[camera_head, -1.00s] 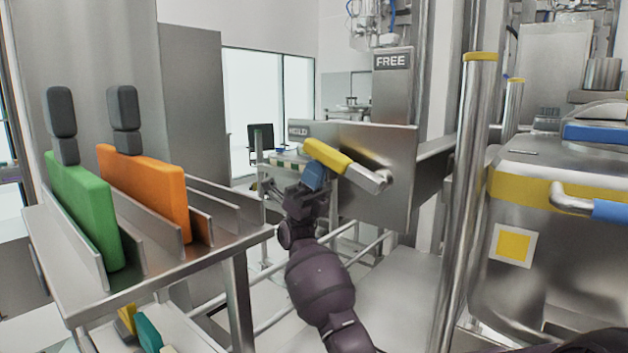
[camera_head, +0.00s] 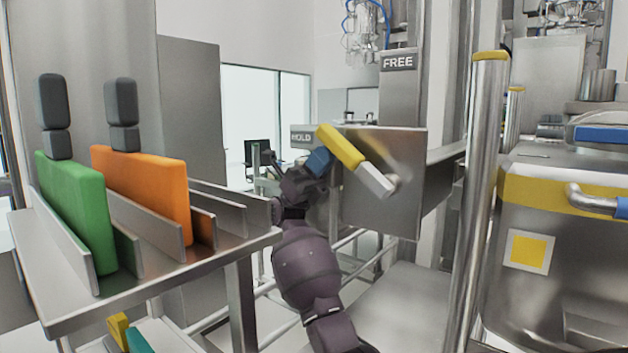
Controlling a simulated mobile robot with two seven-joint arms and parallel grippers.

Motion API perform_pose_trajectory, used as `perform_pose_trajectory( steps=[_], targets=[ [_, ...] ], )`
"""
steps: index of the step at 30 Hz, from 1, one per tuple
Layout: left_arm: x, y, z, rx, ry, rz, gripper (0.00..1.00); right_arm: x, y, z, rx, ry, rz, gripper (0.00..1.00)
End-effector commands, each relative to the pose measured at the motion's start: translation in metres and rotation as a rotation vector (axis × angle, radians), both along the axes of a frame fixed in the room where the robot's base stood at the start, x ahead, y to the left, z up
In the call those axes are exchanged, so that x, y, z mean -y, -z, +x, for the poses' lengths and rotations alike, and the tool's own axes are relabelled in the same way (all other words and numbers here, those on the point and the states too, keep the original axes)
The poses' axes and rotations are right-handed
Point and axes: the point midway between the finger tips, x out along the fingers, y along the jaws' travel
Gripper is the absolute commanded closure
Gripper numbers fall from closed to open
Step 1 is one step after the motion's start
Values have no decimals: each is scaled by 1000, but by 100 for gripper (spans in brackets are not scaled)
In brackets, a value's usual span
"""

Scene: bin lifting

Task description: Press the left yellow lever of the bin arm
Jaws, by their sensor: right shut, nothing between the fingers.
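The lever with a yellow handle (camera_head: 341,147) sits on a steel plate (camera_head: 400,150) in the middle of the head view. Its grey end meets a pivot at the right, and the yellow tip points up and left, beside the HOLD label (camera_head: 301,138). My right gripper (camera_head: 320,161) has blue fingertips, is shut and empty, and lies against or just under the lower left side of the yellow handle. Whether it touches the handle is hard to tell. My left gripper is not in view.
A FREE label (camera_head: 398,62) is on a steel post above the plate. A steel rack (camera_head: 150,275) with green (camera_head: 75,215) and orange (camera_head: 140,190) slabs stands left. A vertical steel post (camera_head: 478,200) and a bin with a yellow band (camera_head: 540,190) stand right.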

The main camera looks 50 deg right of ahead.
Motion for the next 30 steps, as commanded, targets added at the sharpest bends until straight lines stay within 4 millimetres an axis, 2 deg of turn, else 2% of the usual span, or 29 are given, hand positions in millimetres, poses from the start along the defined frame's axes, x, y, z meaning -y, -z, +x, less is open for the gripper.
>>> perform_pose_trajectory(
  steps=[1, 6, 15, 30],
  targets=[
    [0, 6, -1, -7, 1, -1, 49, 0, -1, 1, 38, 1, 2, 100],
    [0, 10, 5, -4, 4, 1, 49, 1, -19, -8, 178, 1, 15, 100],
    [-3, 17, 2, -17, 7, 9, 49, 2, -40, -23, 366, 1, 31, 100],
    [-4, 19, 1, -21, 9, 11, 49, 3, -50, -31, 459, 1, 39, 100]
  ],
)
